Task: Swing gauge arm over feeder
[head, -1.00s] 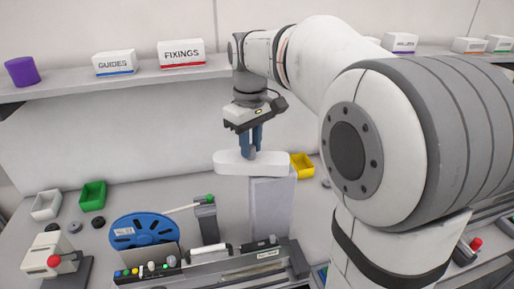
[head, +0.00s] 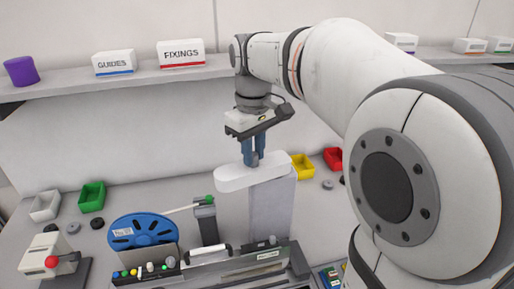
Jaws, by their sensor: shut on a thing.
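The gauge arm (head: 234,180) is a white bar with rounded ends. It lies level on top of a pale upright post (head: 272,212), its left end reaching out past the post toward the feeder's blue reel. My gripper (head: 251,160) points down from above, its blue fingers closed at the top of the bar, on what seems to be a small grey peg. The fingers hide most of the peg. The feeder (head: 235,268), a long grey unit with a blue reel (head: 142,231) at its left, lies in front of the post.
Green (head: 92,196), white (head: 45,206), yellow (head: 301,167) and red (head: 333,159) bins stand on the bench. A device with a red knob (head: 40,256) is at lower left. Labelled boxes (head: 181,54) line the shelf behind. My arm covers the right side.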

